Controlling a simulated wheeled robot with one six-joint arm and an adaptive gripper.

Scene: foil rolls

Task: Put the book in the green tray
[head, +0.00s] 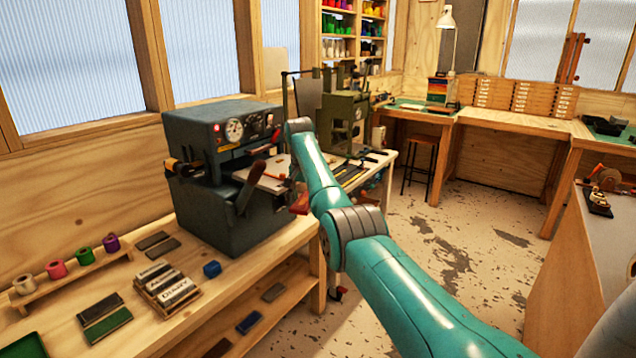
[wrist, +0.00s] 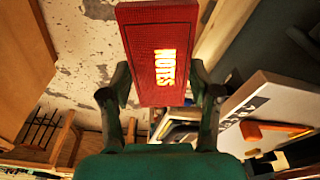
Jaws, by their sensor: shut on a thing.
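A red book (wrist: 150,35) with "NOTES" in gold letters is held between the two fingers of my gripper (wrist: 161,85) in the wrist view. The gripper is shut on the book's sides, near one end. In the head view a small red patch (head: 300,204) beside my teal arm seems to be the same book, in front of the grey machine's right side. The gripper itself is mostly hidden there. A green tray (head: 22,347) shows only as a corner at the bottom left of the head view, on the wooden bench, well apart from the book.
A grey machine (head: 225,180) with dials stands on the bench. The floor at right is open.

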